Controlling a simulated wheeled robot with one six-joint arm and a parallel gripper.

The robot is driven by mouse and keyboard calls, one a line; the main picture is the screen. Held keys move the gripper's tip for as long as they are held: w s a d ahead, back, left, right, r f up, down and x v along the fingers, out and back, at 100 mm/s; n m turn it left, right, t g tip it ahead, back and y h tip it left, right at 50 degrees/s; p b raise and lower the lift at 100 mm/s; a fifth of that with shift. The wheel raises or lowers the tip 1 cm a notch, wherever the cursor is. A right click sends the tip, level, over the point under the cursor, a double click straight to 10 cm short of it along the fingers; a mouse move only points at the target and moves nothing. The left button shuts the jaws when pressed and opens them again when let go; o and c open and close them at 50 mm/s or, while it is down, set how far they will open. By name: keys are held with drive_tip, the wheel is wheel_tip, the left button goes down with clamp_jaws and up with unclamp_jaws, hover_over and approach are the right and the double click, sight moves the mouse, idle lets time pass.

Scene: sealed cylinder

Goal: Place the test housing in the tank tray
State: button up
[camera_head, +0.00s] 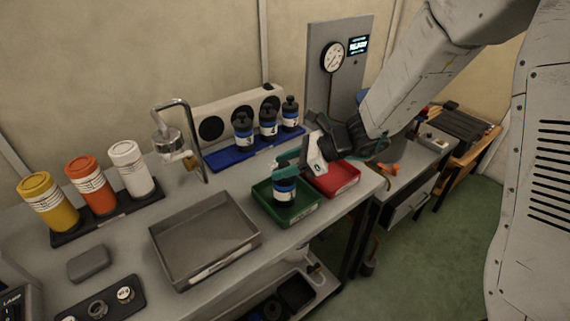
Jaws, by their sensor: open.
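A dark cylinder with a blue band and a white label, which looks like the test housing (285,194), stands upright in a small green tray (304,211). Its top is partly hidden by my gripper (298,164). My gripper is open, with its fingers at or just above the top of this cylinder; I cannot tell whether they touch it. Several similar dark cylinders (268,122) stand on a blue rack (226,158) behind. I cannot read which tray is the tank tray. A larger empty grey metal tray (246,239) with a label lies left of the green one.
A red tray (341,177) lies right of the green one. A metal tap (187,130) rises behind the grey tray. Yellow (47,203), orange (90,186) and white (131,170) canisters stand at left. A gauge panel (330,70) stands at the back. A grey block (88,263) lies front left.

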drive_tip(key=v, duration=1.2)
drive_tip(key=s+d+r+n+g+h, duration=0.2)
drive_tip(key=s+r+n+h, duration=0.3)
drive_tip(key=s+n, duration=0.65)
drive_tip(key=s+d+r+n+t+h, duration=0.1)
drive_tip(key=s+d+r+n+h, duration=0.2)
drive_tip(key=s, duration=1.1)
drive_tip(key=d+n+h, duration=0.3)
drive_tip(key=d+n, duration=0.3)
drive_tip(key=d, duration=0.2)
drive_tip(key=shift+r+h, duration=0.3)
drive_tip(key=shift+r, duration=0.05)
